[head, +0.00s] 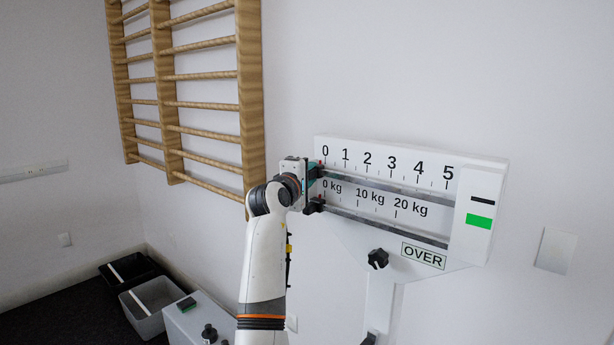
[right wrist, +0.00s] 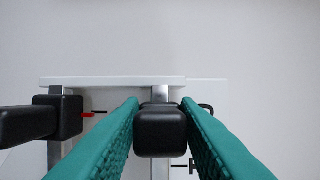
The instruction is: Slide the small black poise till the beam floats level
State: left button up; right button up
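The white scale beam head (head: 490,150) has an upper bar marked 0 to 5 and a lower bar marked 0, 10 and 20 kg. My right gripper (head: 314,172) is at the upper bar's left end, by the 0. In the right wrist view, its teal fingers (right wrist: 160,125) flank the small black poise (right wrist: 160,132) with no clear gap, shut on it. The larger black poise (head: 314,206) sits on the lower bar near 0 kg; it also shows in the right wrist view (right wrist: 60,117). On the end panel, a black mark (head: 487,199) stands above a green patch (head: 480,221). My left gripper is out of view.
An "OVER" label (head: 424,255) and a black knob (head: 377,259) are below the bars. Wooden wall bars (head: 250,90) hang at the left. Bins (head: 155,305) stand on the floor. The upper bar is clear to the right of my gripper.

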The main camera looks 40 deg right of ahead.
aim_at(341, 178)
jog(key=shift+c, duration=1.2)
jog(key=shift+s+d+p, duration=0.15)
jog(key=shift+s+p, duration=0.7)
jog(key=shift+s, duration=0.9)
jog(key=shift+s+d+p, duration=0.15)
jog(key=shift+s+p, duration=0.65)
jog(key=shift+s, duration=0.95)
jog(key=shift+s+f, duration=0.1)
jog(key=shift+s, duration=0.4)
